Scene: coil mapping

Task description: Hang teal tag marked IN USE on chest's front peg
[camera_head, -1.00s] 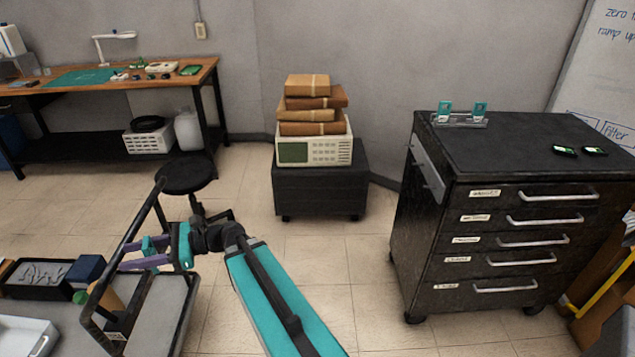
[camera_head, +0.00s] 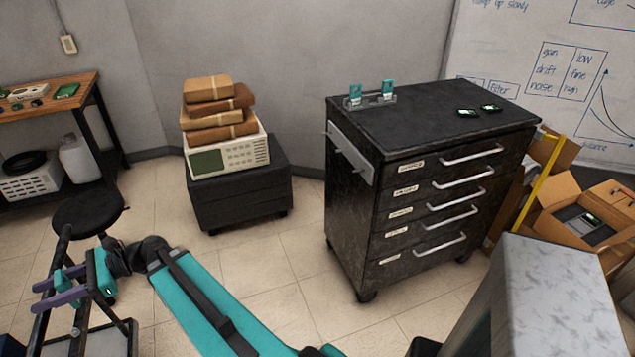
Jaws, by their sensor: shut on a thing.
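My gripper (camera_head: 48,294) is at the lower left, with purple fingers near teal parts. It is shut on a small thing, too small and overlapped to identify. The black drawer chest (camera_head: 345,222) stands right of centre, well to the right of my gripper. A pale panel (camera_head: 352,158) on its left side carries small dark pegs; which one counts as the front peg I cannot tell. Two teal tags (camera_head: 388,89) (camera_head: 355,94) stand in a clear rack (camera_head: 370,101) on the chest top. Their writing is too small to read.
A dark low cabinet (camera_head: 240,198) with an instrument (camera_head: 228,158) and stacked brown parcels (camera_head: 212,120) stands left of the chest. A black stool (camera_head: 88,212) is near my arm. Open cardboard boxes (camera_head: 560,225) are at the right.

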